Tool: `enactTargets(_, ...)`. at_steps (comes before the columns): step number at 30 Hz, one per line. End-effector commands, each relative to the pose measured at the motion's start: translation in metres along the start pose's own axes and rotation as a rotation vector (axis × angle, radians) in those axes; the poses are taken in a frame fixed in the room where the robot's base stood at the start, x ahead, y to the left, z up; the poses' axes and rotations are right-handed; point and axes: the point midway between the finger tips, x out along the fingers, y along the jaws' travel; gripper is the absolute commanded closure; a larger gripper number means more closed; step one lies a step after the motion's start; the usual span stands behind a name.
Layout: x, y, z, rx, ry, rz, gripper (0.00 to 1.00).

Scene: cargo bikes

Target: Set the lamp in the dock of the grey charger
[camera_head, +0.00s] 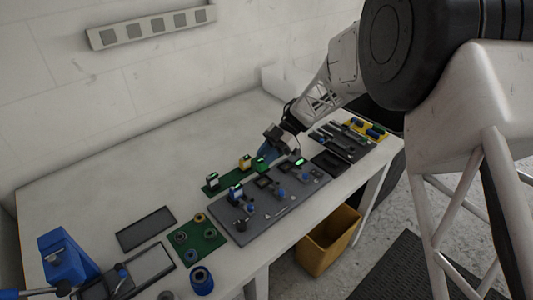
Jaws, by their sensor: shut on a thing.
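My gripper (270,149) reaches down over the bench from the upper right, above the back edge of the grey board. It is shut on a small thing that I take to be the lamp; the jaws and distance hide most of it. The grey board (228,230) carries several small dark and blue units, one with a lit green spot (299,161) to the right of my gripper. I cannot tell which unit is the grey charger. A green strip (225,181) behind the board holds small white and yellow blocks, its right end close to my gripper.
A green mat (209,246) with round parts, a dark tray (146,229) and a blue device (66,262) are at the left. A dark tray (330,165), a tool mat and a yellow tray (379,136) lie at the right. The back of the bench (140,165) is clear. A yellow bin (329,240) stands below.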

Motion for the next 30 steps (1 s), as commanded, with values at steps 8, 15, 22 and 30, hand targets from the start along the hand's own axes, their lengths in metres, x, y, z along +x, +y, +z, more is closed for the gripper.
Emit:
enactTargets(8,0.007,0.0,0.014,0.0,0.0,0.0,1.0)
enactTargets(15,0.014,0.0,0.025,0.0,0.0,0.0,1.0)
enactTargets(22,0.017,0.0,0.031,0.0,-0.001,0.001,1.0)
enactTargets(30,0.017,0.0,0.032,0.0,0.0,0.0,1.0)
